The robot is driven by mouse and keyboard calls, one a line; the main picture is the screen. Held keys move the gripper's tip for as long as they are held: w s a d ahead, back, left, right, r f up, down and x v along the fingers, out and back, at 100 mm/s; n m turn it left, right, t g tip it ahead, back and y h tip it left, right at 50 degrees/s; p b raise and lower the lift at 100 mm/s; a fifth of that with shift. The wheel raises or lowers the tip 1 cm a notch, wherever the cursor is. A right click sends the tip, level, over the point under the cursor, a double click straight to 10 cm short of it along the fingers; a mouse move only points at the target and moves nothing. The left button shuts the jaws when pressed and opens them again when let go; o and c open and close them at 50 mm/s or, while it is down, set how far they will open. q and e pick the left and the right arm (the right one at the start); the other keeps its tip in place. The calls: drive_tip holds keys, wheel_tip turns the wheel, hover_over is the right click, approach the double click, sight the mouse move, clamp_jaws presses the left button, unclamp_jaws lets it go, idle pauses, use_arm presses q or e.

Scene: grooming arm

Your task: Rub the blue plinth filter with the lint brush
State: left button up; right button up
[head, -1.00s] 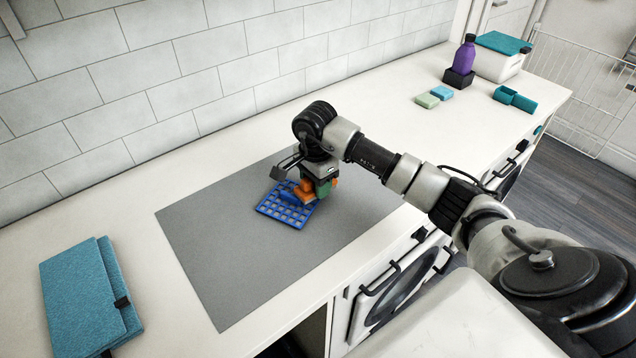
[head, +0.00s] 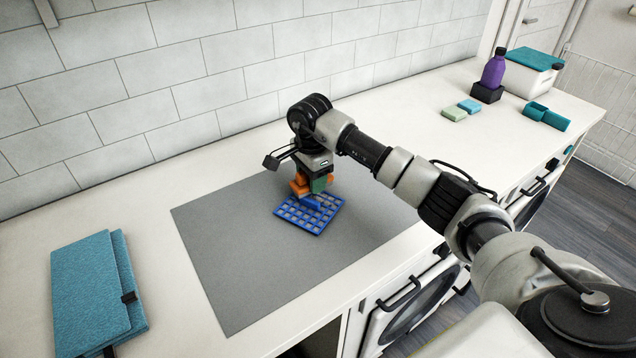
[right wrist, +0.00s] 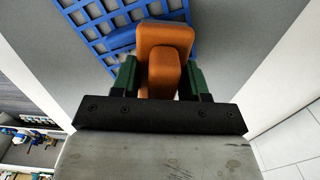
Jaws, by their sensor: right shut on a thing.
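The blue plinth filter (head: 322,218), a flat grid, lies on the grey mat on the counter; part of it also shows at the upper left of the right wrist view (right wrist: 92,27). My right gripper (head: 314,188) points down over the filter's back edge. Its green fingers (right wrist: 158,80) are shut on the orange handle of the lint brush (right wrist: 165,45). A blue part beside the handle overlaps the grid, and I cannot tell whether the brush touches it. The brush's underside is hidden. My left gripper is not in view.
The grey mat (head: 250,280) is bare around the filter. A folded teal cloth item (head: 85,295) lies at left. At the far right stand a purple bottle (head: 493,68), small green and blue blocks, teal containers (head: 546,116) and a white box (head: 528,78). The tiled wall is behind.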

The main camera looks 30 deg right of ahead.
sight(338, 205)
drive_tip(key=shift+f, duration=0.25)
drive_tip(key=shift+s+d, duration=0.1)
drive_tip(key=shift+s+d, duration=0.25)
drive_tip(key=shift+s, duration=0.3)
drive_tip(key=shift+s+d+f+p, duration=0.1)
drive_tip(key=shift+s+d+p, duration=0.2)
drive_tip(key=shift+s, duration=0.25)
drive_tip(key=shift+s+d+p, duration=0.15)
drive_tip(key=shift+s+d, duration=0.15)
drive_tip(key=shift+s, duration=0.25)
drive_tip(key=shift+s+d, duration=0.4)
drive_tip(key=shift+s, duration=0.3)
drive_tip(key=shift+s+d, duration=0.4)
drive_tip(key=shift+s, duration=0.3)
drive_tip(key=shift+r, duration=0.2)
drive_tip(key=shift+w+r+p, duration=0.15)
drive_tip(key=shift+r+p, duration=1.7)
drive_tip(key=shift+r, duration=1.25)
